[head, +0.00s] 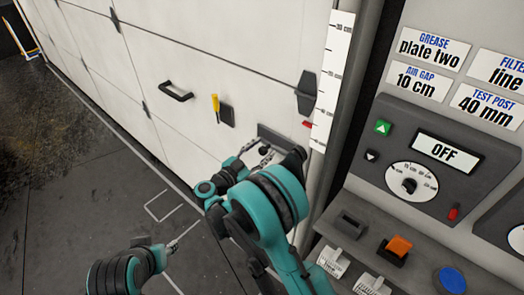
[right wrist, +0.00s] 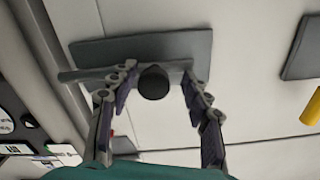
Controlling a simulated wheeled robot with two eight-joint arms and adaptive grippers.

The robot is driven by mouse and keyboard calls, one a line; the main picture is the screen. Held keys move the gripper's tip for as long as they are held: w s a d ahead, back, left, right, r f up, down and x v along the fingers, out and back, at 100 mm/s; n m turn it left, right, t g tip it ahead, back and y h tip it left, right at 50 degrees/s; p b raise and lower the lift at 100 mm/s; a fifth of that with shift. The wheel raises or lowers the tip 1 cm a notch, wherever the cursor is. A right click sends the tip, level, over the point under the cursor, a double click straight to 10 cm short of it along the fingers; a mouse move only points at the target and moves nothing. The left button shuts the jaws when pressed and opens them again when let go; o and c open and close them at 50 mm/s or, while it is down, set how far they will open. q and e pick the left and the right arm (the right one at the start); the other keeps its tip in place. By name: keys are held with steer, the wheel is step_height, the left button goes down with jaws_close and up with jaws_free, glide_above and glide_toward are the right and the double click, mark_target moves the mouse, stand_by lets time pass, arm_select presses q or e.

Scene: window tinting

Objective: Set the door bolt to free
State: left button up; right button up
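The door bolt (right wrist: 140,48) shows in the right wrist view as a grey plate and bar on the white door, with a round black knob (right wrist: 153,82). In the head view the bolt's plate (head: 277,136) shows low on the door, partly hidden by my right arm. My right gripper (head: 264,152) is at the bolt. In the right wrist view its fingers (right wrist: 155,100) are spread, one on each side of the knob, with gaps visible. My left gripper (head: 172,243) is low over the floor, away from the door; its finger opening is unclear.
The white door (head: 240,45) carries a black pull handle (head: 175,91) and a yellow lever (head: 215,108) beside a dark plate (head: 227,117). A ruler strip (head: 332,80) stands at the door's right edge. A control panel (head: 440,150) reading OFF is at right.

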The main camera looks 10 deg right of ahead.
steer(key=shift+s, duration=0.1)
steer(key=v, duration=0.7)
steer(key=shift+a, duration=0.2)
steer(key=shift+s, duration=0.1)
